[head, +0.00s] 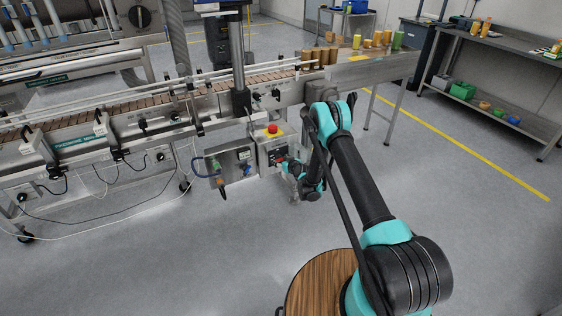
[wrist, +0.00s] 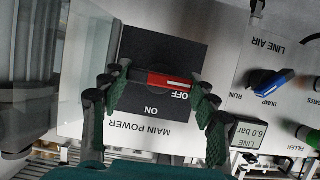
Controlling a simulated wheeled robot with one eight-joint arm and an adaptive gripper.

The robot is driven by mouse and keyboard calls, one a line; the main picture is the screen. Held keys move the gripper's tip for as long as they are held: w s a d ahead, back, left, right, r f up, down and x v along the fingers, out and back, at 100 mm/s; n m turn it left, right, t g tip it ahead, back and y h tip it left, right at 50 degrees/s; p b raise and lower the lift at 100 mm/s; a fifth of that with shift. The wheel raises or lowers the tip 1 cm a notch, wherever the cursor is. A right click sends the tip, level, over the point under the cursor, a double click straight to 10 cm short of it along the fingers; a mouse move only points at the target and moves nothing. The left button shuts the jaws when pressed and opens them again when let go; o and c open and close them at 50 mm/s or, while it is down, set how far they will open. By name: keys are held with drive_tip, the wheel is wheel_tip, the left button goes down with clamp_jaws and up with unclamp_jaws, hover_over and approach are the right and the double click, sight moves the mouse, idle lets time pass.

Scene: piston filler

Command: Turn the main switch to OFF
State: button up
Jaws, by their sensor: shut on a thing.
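The main switch (wrist: 160,80) has a red handle with a white pointer line on a black plate (wrist: 165,55). The plate shows upside down in the wrist view, with the labels OFF, ON and MAIN POWER. The handle lies nearly level in the picture, its white line at the right end beside OFF. My gripper (wrist: 158,92) is shut on the handle, one green finger at each end. In the head view my gripper (head: 293,178) is against the front of the grey control box (head: 263,148), and hides part of it.
A red emergency button (head: 273,128) sits on top of the box. A second panel (head: 232,168) hangs to its left. Open floor (head: 430,190) lies right.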

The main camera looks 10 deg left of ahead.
drive_tip(key=o, duration=1.2)
drive_tip(key=shift+c, duration=0.2)
drive_tip(key=shift+r, duration=0.1)
wheel_tip(320, 180, up, 10)
drive_tip(key=shift+f, duration=0.1)
